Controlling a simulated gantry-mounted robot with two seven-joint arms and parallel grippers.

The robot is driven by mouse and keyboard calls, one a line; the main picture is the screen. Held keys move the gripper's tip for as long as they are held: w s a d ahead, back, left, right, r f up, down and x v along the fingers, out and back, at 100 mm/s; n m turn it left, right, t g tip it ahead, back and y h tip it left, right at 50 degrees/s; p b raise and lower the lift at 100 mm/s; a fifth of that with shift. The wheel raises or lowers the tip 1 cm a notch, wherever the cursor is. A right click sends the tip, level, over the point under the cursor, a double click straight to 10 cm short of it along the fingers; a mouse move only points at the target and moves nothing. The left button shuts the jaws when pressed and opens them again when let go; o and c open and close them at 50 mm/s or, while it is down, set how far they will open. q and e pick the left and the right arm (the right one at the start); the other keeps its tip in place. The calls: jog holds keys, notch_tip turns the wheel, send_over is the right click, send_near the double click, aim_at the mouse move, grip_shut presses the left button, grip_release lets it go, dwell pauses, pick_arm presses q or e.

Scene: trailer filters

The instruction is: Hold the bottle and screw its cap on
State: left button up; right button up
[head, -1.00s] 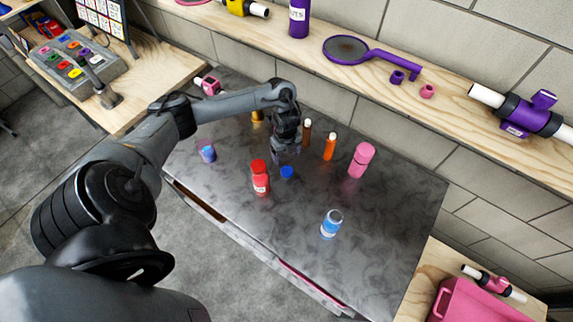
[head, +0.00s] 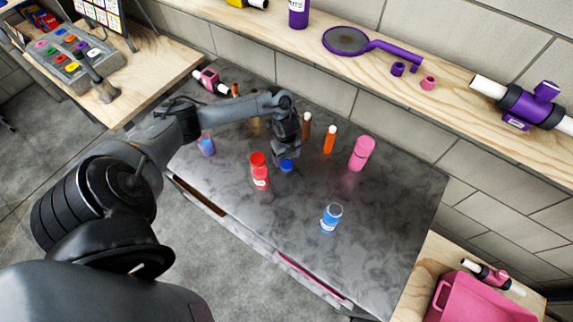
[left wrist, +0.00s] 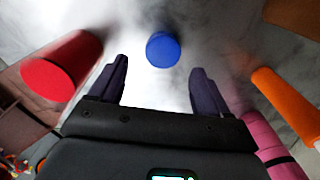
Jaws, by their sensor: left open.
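A small blue cap (head: 287,166) lies on the dark metal table, just right of a red bottle (head: 260,172). The cap also shows in the left wrist view (left wrist: 163,49), beyond and between my open fingers. A blue bottle (head: 331,219) with a pale top stands apart, toward the front right of the table. My left gripper (head: 285,157) points down just behind the cap. Its two fingers also show in the left wrist view (left wrist: 159,77), spread with nothing between them. Whether they touch the cap is not clear. My right gripper is out of view.
An orange bottle (head: 329,140), a brown one (head: 306,125) and a pink one (head: 361,153) stand right of my left gripper. A blue-purple container (head: 206,144) stands at the left.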

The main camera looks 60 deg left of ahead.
aim_at(287, 164)
pick_arm(q)
notch_tip(287, 164, down, 4)
jog(key=shift+w+r, duration=0.1)
jog(key=shift+w, duration=0.05)
jog(key=shift+a+f+b, duration=0.1)
jog(key=shift+f+b, duration=0.2)
jog(key=shift+f, duration=0.4)
jog(key=shift+c, duration=0.3)
jog(key=c, duration=1)
jog(key=shift+o, duration=0.2)
jog(key=shift+r, duration=0.2)
